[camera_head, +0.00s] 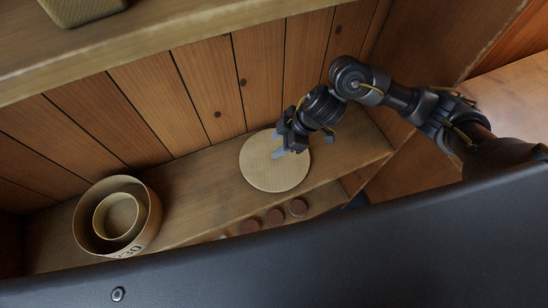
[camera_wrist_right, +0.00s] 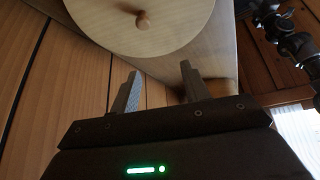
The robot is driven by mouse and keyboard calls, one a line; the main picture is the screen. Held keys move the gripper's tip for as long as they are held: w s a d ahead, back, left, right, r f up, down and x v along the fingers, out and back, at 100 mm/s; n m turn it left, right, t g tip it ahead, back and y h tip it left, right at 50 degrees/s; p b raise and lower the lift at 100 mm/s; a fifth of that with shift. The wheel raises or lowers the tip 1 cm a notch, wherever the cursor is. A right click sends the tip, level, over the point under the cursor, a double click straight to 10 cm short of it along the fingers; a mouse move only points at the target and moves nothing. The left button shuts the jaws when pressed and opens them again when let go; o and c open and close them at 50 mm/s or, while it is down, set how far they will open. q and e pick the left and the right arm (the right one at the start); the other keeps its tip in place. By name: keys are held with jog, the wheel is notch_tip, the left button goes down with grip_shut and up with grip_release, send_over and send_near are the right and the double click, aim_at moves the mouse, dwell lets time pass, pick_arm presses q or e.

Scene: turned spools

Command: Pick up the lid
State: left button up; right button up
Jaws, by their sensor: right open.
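The lid (camera_head: 272,177) is a flat, round, pale wooden disc lying on the wooden shelf in the head view. The right wrist view shows its face (camera_wrist_right: 100,22) with a small round wooden knob (camera_wrist_right: 142,21) near the top edge of the picture. My right gripper (camera_head: 279,145) is over the lid's upper part in the head view and hides some of it. In the right wrist view its two fingers (camera_wrist_right: 160,72) are apart, with nothing between them, and the knob lies beyond the fingertips. My left gripper is not in view.
A round wooden box (camera_head: 148,229) with a smaller round one (camera_head: 101,217) inside it stands left on the shelf (camera_head: 205,190). Several brown round pieces (camera_head: 298,207) sit lower down in front. A plank wall (camera_head: 215,80) closes the back, and an upper shelf (camera_head: 150,45) overhangs.

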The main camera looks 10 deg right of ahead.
aim_at(265, 173)
jog(key=shift+g+h, duration=0.4)
jog(key=shift+h, duration=0.3)
jog(key=f, duration=0.1)
jog(key=d+f, duration=0.1)
jog(key=f, duration=0.1)
jog(key=w+d+f, duration=0.1)
jog(key=shift+f, duration=0.2)
jog(key=shift+w+p+x, duration=0.15)
jog(key=shift+p+x, duration=0.1)
jog(key=shift+x, duration=1.15)
jog(key=shift+w+p+x, duration=0.15)
jog(key=shift+p+x, duration=0.05)
jog(key=shift+x, duration=1.25)
jog(key=shift+r, duration=0.1)
jog(key=shift+c, duration=0.3)
grip_shut()
